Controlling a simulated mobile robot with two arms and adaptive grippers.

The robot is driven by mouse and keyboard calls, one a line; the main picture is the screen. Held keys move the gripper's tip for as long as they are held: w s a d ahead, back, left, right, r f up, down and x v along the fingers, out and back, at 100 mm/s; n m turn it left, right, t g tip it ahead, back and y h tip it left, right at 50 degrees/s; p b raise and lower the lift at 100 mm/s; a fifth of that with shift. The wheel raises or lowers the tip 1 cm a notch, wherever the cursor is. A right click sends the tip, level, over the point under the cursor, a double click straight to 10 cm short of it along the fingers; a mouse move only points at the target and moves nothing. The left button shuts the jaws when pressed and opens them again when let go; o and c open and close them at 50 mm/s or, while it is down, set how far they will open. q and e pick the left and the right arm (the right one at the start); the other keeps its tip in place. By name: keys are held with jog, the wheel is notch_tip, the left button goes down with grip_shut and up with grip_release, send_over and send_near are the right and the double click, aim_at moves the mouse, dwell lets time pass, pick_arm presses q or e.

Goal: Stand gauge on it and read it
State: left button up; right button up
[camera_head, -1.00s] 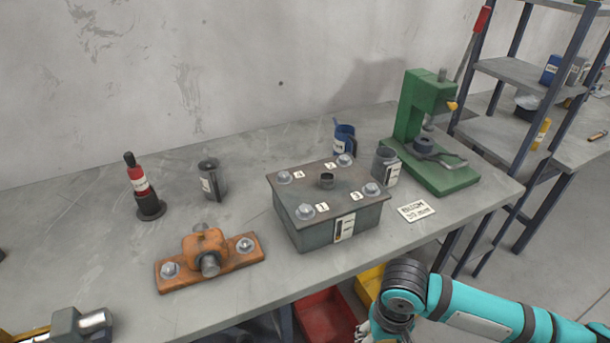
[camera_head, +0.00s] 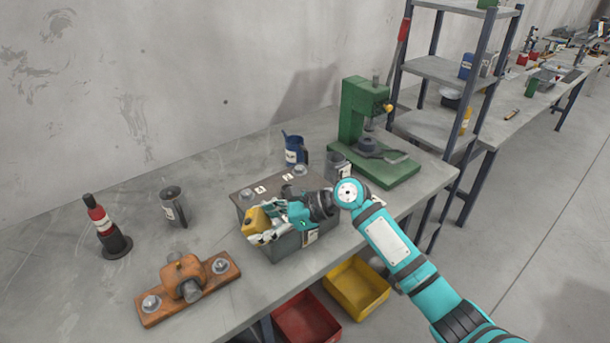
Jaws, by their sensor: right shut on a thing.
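A grey box with a flat bolted lid (camera_head: 246,186) stands on the workbench. Its numbered lid is partly hidden by my right arm. My right gripper (camera_head: 262,228) is over the near left part of the box, shut on a yellow object (camera_head: 255,219). The object is small and blocky, and no dial or reading can be made out on it. I cannot tell whether it touches the lid. My left gripper is not in view.
An orange clamp block (camera_head: 187,285) lies left of the box. Yellow (camera_head: 357,288) and red (camera_head: 305,320) bins sit below the bench edge.

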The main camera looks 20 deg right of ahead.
jog(key=w+d+r+m+t+h+p, duration=0.1)
jog(key=w+d+m+t+h, duration=0.25)
jog(key=d+m+t, duration=0.2)
jog(key=w+d+r+m+t+h+p, duration=0.1)
jog(key=w+d+r+m+t+h, duration=0.1)
jog(key=w+d+m+t, duration=0.4)
jog(key=shift+n+t, duration=0.45)
jog(key=shift+n, duration=0.4)
jog(key=f+b, duration=0.2)
jog(key=d+f+b, duration=0.1)
jog(key=f+b, duration=0.2)
jog(key=f, duration=0.1)
jog(key=shift+s+d+f+b, duration=0.2)
jog(key=shift+s+d+b, duration=0.05)
jog(key=shift+s+b, duration=0.15)
jog(key=shift+f+b, duration=0.35)
jog(key=shift+b, duration=0.1)
jog(key=shift+f+b, duration=0.45)
jog(key=shift+f, duration=0.15)
jog(key=o, duration=1.5)
jog(key=shift+o, duration=0.2)
jog(key=shift+s, duration=0.1)
jog(key=v, duration=1.2)
